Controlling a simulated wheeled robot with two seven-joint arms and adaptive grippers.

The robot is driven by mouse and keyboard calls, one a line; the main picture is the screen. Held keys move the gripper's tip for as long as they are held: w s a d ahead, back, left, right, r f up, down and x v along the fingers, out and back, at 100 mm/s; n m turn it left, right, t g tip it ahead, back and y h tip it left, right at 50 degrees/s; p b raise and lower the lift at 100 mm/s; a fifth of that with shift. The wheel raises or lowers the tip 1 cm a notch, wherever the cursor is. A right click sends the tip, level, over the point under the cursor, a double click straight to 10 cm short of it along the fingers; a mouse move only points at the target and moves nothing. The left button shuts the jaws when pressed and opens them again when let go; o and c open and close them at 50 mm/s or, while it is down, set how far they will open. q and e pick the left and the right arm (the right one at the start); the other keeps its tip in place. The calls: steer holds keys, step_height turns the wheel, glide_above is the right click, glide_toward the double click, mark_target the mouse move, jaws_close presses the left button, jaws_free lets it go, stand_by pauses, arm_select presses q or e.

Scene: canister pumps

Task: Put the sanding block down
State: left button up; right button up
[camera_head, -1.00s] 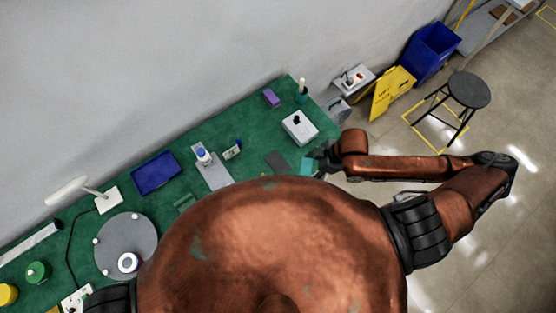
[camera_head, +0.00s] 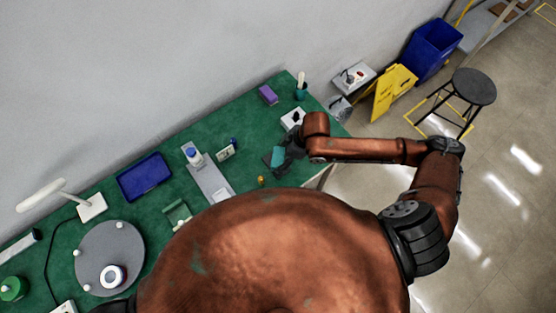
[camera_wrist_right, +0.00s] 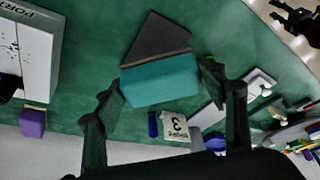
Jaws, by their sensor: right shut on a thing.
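The sanding block, a teal block (camera_head: 278,156) with a thin brownish layer along one edge, is in my right gripper (camera_head: 284,151). In the right wrist view the block (camera_wrist_right: 160,82) sits between the two dark fingers (camera_wrist_right: 161,80), one at each end. A dark grey flat pad (camera_wrist_right: 158,36) lies on the green table, just beyond the block and partly covered by it in that view. In the head view the block appears over this pad. Whether the block touches the pad cannot be told. My left gripper is not in view.
On the green table (camera_head: 236,123), a white box (camera_head: 291,118) and a purple block (camera_head: 268,95) stand near the pad. A white card (camera_wrist_right: 175,127) with a "3" and a grey plate (camera_head: 213,181) with a blue-capped bottle are left of it. A small yellow thing (camera_head: 261,181) is nearby.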

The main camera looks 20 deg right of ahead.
mark_target(278, 160)
steer(key=shift+w+a+f, duration=0.2)
steer(key=shift+w+f, duration=0.2)
steer(key=shift+f, duration=0.05)
steer(key=shift+w+f, duration=0.1)
steer(key=shift+f, duration=1.6)
steer(key=shift+f, duration=0.1)
steer(key=o, duration=1.1)
steer(key=p+v, duration=0.1)
steer(key=v, duration=1.1)
steer(key=shift+a, duration=0.1)
